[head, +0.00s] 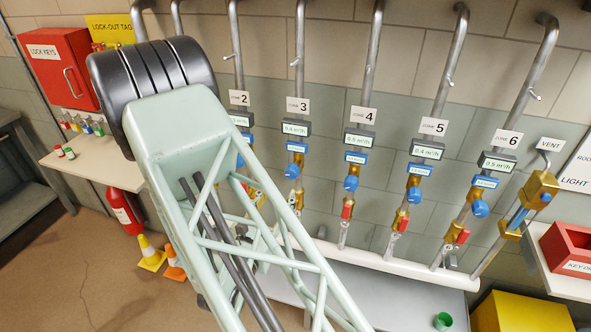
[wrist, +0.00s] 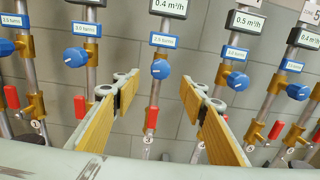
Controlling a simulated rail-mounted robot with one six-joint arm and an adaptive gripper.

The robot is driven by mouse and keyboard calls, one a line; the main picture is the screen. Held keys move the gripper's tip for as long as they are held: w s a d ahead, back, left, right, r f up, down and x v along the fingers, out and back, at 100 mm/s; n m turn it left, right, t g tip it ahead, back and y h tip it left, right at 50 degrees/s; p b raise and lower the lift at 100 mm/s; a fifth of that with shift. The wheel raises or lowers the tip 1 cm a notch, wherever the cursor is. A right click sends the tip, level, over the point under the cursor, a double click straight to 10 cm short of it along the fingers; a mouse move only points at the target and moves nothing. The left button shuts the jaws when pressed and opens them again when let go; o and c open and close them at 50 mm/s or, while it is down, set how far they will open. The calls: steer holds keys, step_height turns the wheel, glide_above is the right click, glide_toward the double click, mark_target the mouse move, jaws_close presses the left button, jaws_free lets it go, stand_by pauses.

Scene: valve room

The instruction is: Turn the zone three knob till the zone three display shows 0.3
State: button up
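The zone three knob is a round blue knob (head: 292,171) on the pipe under the "3" sign (head: 298,105). It also shows near the middle of the wrist view (wrist: 160,69). The zone three display (head: 296,128) above it reads 0.4 m³/h; its lower part shows at the top of the wrist view (wrist: 168,7). My gripper (wrist: 158,88) is open and empty. Its two wood-coloured fingers lie to the left and right of the knob in the picture, apart from it.
Similar pipes with blue knobs stand on both sides, such as zone four (head: 351,183) and zone two (wrist: 75,57). A red lever (wrist: 152,117) sits below the zone three knob. A white pipe (head: 400,266) and grey bench (head: 385,297) run below.

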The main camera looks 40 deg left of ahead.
mark_target(290, 175)
steer(key=shift+w, duration=0.2)
steer(key=shift+b+x, duration=0.55)
steer(key=shift+x, duration=6.2)
steer(key=shift+c, duration=0.6)
steer(key=c, duration=0.8)
